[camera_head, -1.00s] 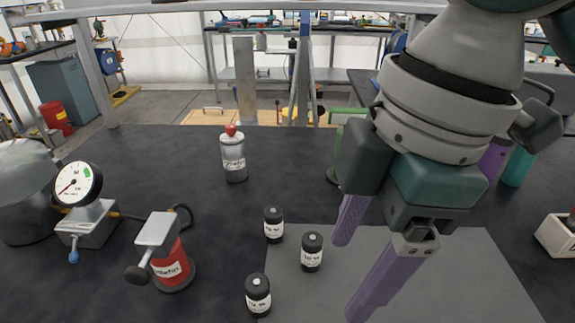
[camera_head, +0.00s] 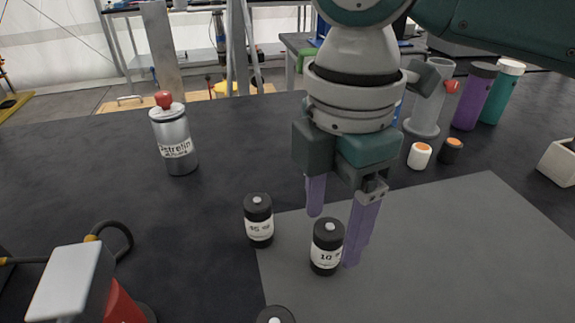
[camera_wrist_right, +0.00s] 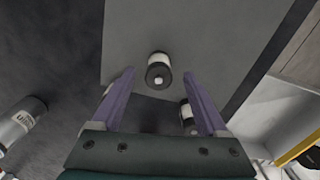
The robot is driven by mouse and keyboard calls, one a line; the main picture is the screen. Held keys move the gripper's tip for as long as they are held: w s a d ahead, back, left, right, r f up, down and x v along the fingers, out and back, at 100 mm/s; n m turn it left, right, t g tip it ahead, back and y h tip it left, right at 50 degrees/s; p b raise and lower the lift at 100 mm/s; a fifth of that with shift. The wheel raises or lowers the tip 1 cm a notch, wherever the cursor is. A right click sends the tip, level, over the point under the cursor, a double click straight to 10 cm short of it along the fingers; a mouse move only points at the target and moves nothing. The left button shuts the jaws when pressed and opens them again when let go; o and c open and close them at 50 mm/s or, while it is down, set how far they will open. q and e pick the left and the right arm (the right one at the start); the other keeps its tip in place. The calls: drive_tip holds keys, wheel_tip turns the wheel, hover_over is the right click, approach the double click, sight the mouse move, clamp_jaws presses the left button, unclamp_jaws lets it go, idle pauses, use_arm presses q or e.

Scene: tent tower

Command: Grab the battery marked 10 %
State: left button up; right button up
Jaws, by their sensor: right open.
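The battery marked 10 (camera_head: 327,250) is black with a white label and stands upright on the grey mat (camera_head: 440,235). My right gripper (camera_head: 334,236) points down, open and empty. One finger is close to the battery's right side; the other is behind it, higher in the picture. I cannot tell whether they touch. The battery marked 45 (camera_head: 259,222) stands to the left at the mat's edge. The top of another battery (camera_head: 275,315) shows at the bottom edge. In the right wrist view a battery (camera_wrist_right: 159,70) appears between the fingertips, its label unreadable. My left gripper is out of view.
A silver bottle with a red knob (camera_head: 174,138) stands at the back left. A red device with a grey top (camera_head: 75,285) is at the front left. A white capped jar (camera_head: 420,156) and a purple bottle (camera_head: 474,97) stand at the right. The mat's right part is clear.

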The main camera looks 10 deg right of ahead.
wheel_tip(320, 180, down, 2)
drive_tip(key=shift+f, duration=0.15)
clamp_jaws()
idle(0.6)
